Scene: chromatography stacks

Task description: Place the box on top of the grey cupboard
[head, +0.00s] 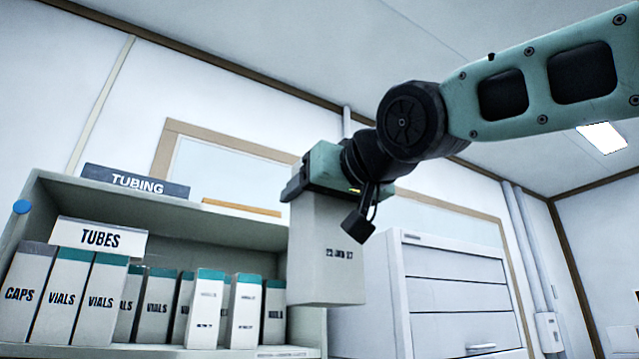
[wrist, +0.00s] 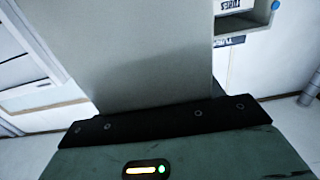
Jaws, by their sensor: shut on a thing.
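My gripper (head: 322,172) is shut on a white-grey box (head: 325,255) and holds it upright in the air. In the head view the box hangs in front of the gap between the shelf and the grey cupboard (head: 462,295). The cupboard, with several drawer fronts, stands to the right, its top edge lower than my gripper. In the wrist view the box (wrist: 155,55) fills the middle, with the dark edge of my gripper (wrist: 160,115) across its near end. The fingertips are hidden there.
A shelf unit (head: 170,210) at left holds several boxes marked vials and caps (head: 60,290). Signs read "TUBES" (head: 100,238) and "TUBING" (head: 135,181). A vertical pipe (head: 530,260) runs along the wall right of the cupboard. Air above the cupboard looks clear below my arm.

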